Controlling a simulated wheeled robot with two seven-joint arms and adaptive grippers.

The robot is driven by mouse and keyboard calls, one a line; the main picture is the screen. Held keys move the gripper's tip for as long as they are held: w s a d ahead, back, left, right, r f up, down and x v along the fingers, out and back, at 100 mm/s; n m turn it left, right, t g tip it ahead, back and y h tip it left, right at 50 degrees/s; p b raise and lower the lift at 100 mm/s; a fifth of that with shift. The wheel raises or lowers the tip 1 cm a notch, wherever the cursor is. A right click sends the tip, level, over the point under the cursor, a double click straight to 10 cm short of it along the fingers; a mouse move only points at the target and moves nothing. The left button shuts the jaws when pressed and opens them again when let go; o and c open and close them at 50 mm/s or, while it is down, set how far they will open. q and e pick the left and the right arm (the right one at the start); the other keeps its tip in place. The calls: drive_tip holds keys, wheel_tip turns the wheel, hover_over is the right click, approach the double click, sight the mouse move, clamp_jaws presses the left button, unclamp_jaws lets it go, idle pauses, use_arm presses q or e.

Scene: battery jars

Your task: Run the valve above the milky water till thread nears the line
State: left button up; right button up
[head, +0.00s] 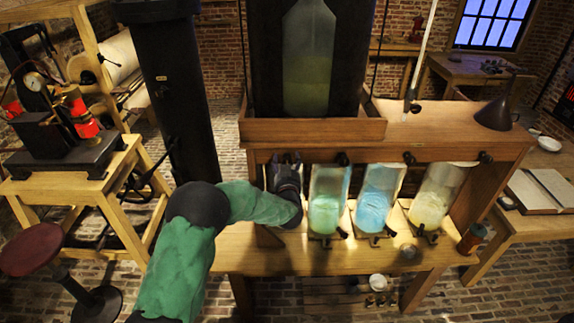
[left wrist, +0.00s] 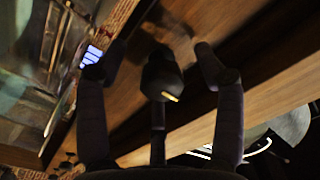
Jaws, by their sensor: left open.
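Three glass jars stand in a row under a wooden shelf in the head view: green water (head: 325,212), blue water (head: 373,208) and pale yellowish water (head: 430,208). Dark valves (head: 342,159) sit on the shelf front above them. My left gripper (head: 287,162) is at the left end of this row and hides what is behind and below it. In the left wrist view its open fingers (left wrist: 150,64) stand on both sides of a dark valve knob (left wrist: 160,78) with a yellow mark. Contact cannot be told. Milky water, thread and line cannot be made out.
A large glass vessel (head: 308,62) stands in a dark frame above the wooden shelf (head: 440,138). A dark funnel (head: 495,113) is at the shelf's right end. A bench with an open book (head: 540,190) is at right. A red stool (head: 32,249) stands at left.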

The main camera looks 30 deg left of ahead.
use_arm(q)
drive_tip(key=v, duration=0.5)
drive_tip(key=shift+r, duration=0.1)
idle(0.6)
drive_tip(key=s+d+f+g+h+b, duration=0.25)
drive_tip(key=d+f, duration=0.25)
drive_tip(key=f, duration=0.6)
drive_tip(key=s+d+f+g+h+b, duration=0.1)
drive_tip(key=s+d+f+h+b, duration=0.2)
drive_tip(key=f, duration=0.7)
drive_tip(key=s+d+f+g+h+b, duration=0.1)
drive_tip(key=d+f+g+h+b, duration=0.15)
drive_tip(key=d+f, duration=0.6)
drive_tip(key=s+d+f+g+h+b, duration=0.2)
drive_tip(key=s+d+f+g+b, duration=0.1)
drive_tip(key=s+f, duration=0.8)
drive_tip(key=s+d+f+g+h+b, duration=0.3)
drive_tip(key=s+d+f, duration=0.5)
drive_tip(key=s+f, duration=0.4)
drive_tip(key=s+g+b, duration=0.1)
drive_tip(key=s+g, duration=0.1)
drive_tip(key=s, duration=0.2)
drive_tip(key=shift+d+f+n+g+h, duration=0.2)
drive_tip(key=shift+d+n+g+h, duration=0.1)
drive_tip(key=shift+n+g, duration=0.1)
